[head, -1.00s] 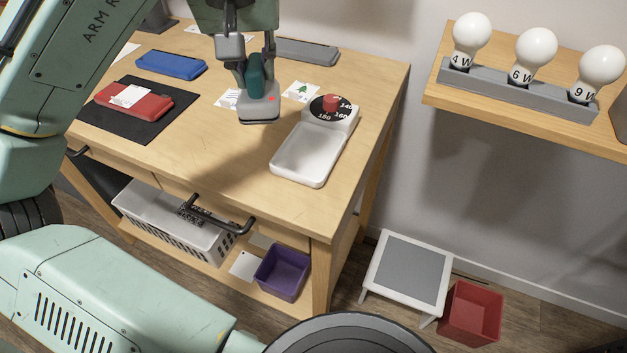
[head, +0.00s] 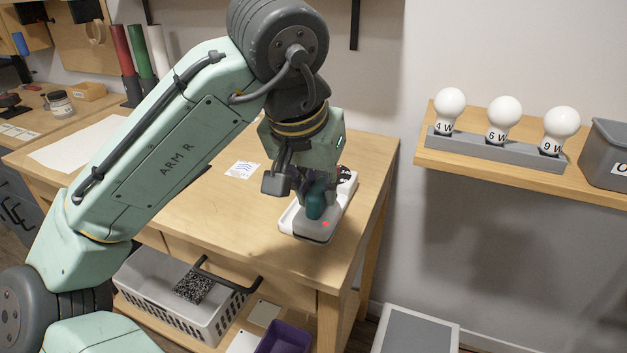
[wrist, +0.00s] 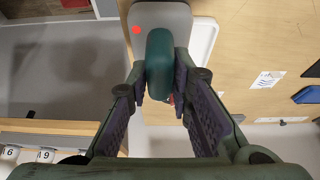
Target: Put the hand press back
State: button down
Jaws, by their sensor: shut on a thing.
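The hand press has a grey plate (head: 306,231) with a red dot and an upright teal handle (head: 315,204). My gripper (head: 308,190) is shut on the teal handle. In the wrist view the handle (wrist: 160,62) sits between my fingertips (wrist: 160,78), with the grey plate (wrist: 170,18) beyond it. The press is over the white tray device (head: 287,214) near the table's right edge and hides most of its tray. I cannot tell whether the plate touches the tray. The device's black number dial (head: 345,174) is partly hidden behind my gripper.
The wooden table (head: 230,215) has a printed card (head: 242,169) left of my gripper. A wall shelf (head: 590,190) at right holds bulbs in a grey rack (head: 495,152) and a grey bin (head: 610,155). Below are a white basket (head: 215,315) and a purple bin (head: 285,338).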

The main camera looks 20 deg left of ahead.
jog(key=shift+w+a+f+p, duration=0.3)
jog(key=shift+w+a+f, duration=0.35)
jog(key=shift+w, duration=0.45)
jog(key=shift+w+a+f+p, duration=0.4)
jog(key=shift+w+f, duration=0.3)
jog(key=shift+w, duration=0.45)
jog(key=shift+w+a+f+p, duration=0.25)
jog(key=shift+w+a+f, duration=0.4)
jog(key=shift+w, duration=0.45)
jog(key=shift+d+f, duration=0.1)
jog(key=shift+f, duration=0.15)
jog(key=c, duration=1.4)
grip_release()
jog(key=shift+c, duration=0.2)
jog(key=b+v, duration=0.1)
jog(key=v, duration=1.1)
jog(key=shift+r, duration=0.25)
